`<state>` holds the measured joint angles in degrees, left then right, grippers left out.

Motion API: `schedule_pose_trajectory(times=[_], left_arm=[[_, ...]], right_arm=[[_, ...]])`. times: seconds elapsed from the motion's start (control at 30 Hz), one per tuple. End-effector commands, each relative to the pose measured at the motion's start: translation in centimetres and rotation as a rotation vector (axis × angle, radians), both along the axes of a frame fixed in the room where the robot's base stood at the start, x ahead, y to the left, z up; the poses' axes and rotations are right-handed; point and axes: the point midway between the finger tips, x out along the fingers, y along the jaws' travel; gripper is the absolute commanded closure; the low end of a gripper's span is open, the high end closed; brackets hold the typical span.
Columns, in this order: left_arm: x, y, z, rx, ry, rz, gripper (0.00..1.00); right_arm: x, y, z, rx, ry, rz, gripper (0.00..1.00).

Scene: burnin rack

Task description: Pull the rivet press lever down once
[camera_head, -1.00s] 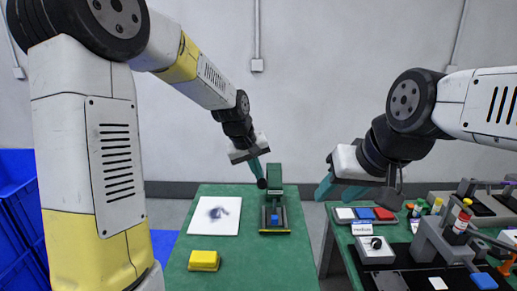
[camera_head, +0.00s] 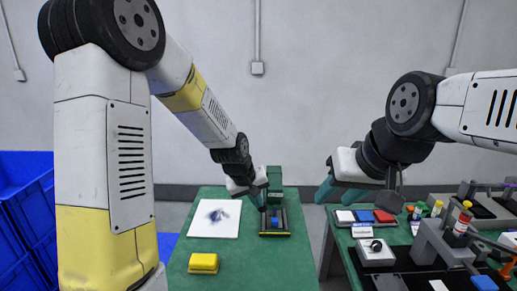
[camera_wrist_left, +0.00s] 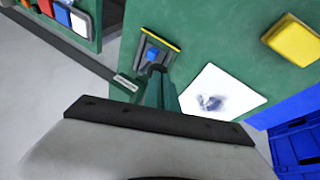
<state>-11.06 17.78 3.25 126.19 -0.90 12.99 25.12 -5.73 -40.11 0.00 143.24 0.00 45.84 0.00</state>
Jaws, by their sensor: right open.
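The green rivet press (camera_head: 274,184) stands at the back of the left green table, with a blue piece (camera_head: 275,222) in its dark base. It also shows in the left wrist view, with the blue piece (camera_wrist_left: 152,53) near its yellow front strip. My left gripper (camera_head: 261,205) is just left of the press column, pointing down. In the wrist view, the left gripper's teal fingers (camera_wrist_left: 160,90) look together, with the dark lever knob (camera_wrist_left: 157,70) at their tips, seemingly touching. The lever arm is mostly hidden.
A white sheet with a dark smudge (camera_head: 214,218) and a yellow block (camera_head: 203,263) lie on the left table. The right table holds coloured blocks (camera_head: 364,216), bottles and grey fixtures. Blue bins (camera_head: 25,205) stand at far left.

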Motion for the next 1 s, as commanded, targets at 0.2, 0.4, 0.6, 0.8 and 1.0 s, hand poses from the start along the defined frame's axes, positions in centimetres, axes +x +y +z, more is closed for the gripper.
schedule_pose_trajectory(times=[0.2,0.4,0.6,0.8,1.0], left_arm=[[-0.5,0.0,-0.8,0.004,0.019,-0.002,1.0],[-0.4,0.1,-0.4,0.004,0.02,-0.002,1.0],[0.5,0.6,2.9,0.001,0.004,0.001,1.0],[-2.0,1.7,6.6,0.0,-0.001,0.0,1.0],[-4.5,2.6,9.2,0.0,-0.003,0.0,1.0]], right_arm=[[0.0,0.0,0.0,0.0,0.0,0.0,0.57],[0.0,0.0,0.0,0.0,0.0,0.0,0.57],[0.0,0.0,0.0,0.0,0.0,0.0,0.57],[0.0,0.0,0.0,0.0,0.0,0.0,0.57],[0.0,0.0,0.0,0.0,0.0,0.0,0.57]])
